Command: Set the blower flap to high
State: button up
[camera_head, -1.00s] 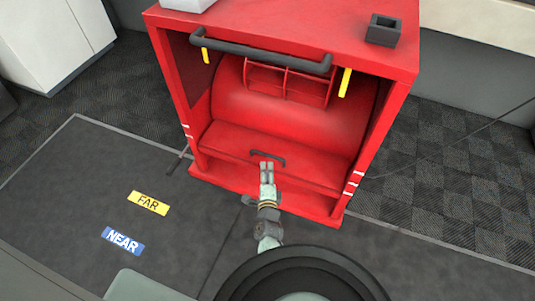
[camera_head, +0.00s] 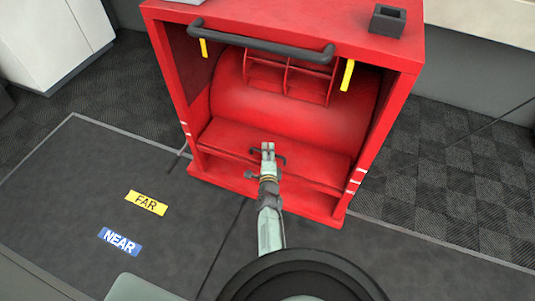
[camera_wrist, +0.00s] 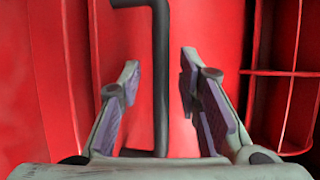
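The red blower cabinet (camera_head: 413,45) stands ahead of me with its front open. The flap (camera_head: 232,136) is a red sloping panel low in that opening, below a rounded red housing. A dark bar handle (camera_head: 283,159) sits on the flap and is partly covered by my gripper (camera_head: 268,148). In the wrist view, the dark handle (camera_wrist: 161,75) runs between the two fingers of my gripper (camera_wrist: 159,75). The fingers are open, with a gap on each side of the bar. Whether they touch it lower down is hidden.
Yellow marks (camera_head: 347,75) hang near the top of the opening, and white marks (camera_head: 357,175) are on the lower posts. A thick dark bar (camera_head: 260,43) crosses the cabinet top. FAR (camera_head: 146,203) and NEAR (camera_head: 120,241) labels lie on the floor mat at left. The mat is otherwise clear.

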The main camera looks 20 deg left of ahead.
jog(key=shift+c, duration=0.4)
grip_shut()
dwell(0.4)
